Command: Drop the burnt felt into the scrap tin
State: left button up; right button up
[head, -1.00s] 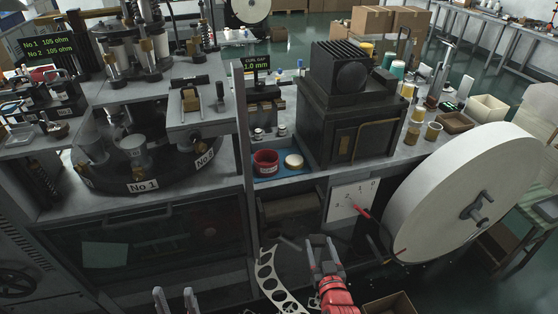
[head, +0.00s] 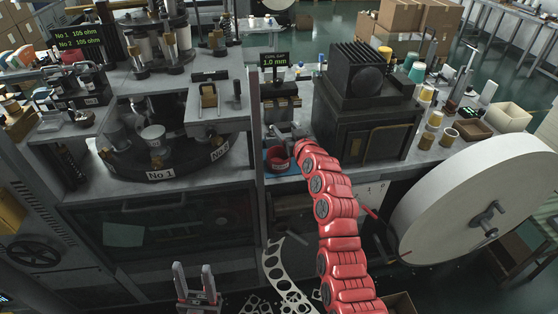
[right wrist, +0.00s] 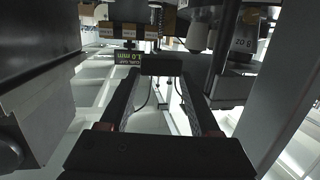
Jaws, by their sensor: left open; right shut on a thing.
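The scrap tin appears to be the round red tin (head: 277,160) with a pale label, standing on the blue tray (head: 266,173) at the bench's front edge. My right gripper (head: 284,131) is above and just behind the tin, partly hidden by my red arm. In the right wrist view its two long fingers reach forward, shut on a dark piece (right wrist: 161,65) at their tips, apparently the burnt felt. The felt cannot be made out in the head view. My left gripper (head: 194,284) is open and empty, low in front of the bench.
The black finned machine (head: 368,110) stands right of the tin. The gap-display post (head: 274,62) is behind it, and the grey upright (head: 256,120) is close on its left. A large white roll (head: 470,195) is at right. A punched strip (head: 280,270) hangs below.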

notch_tip(320, 180, down, 6)
jog(key=shift+d+r+b, duration=0.1)
jog(key=shift+r+b, duration=0.05)
jog(key=shift+b, duration=0.75)
jog(key=o, duration=1.4)
jog(key=shift+s, duration=0.1)
jog(key=shift+b+v, duration=2.8)
jog(key=shift+v, duration=5.8)
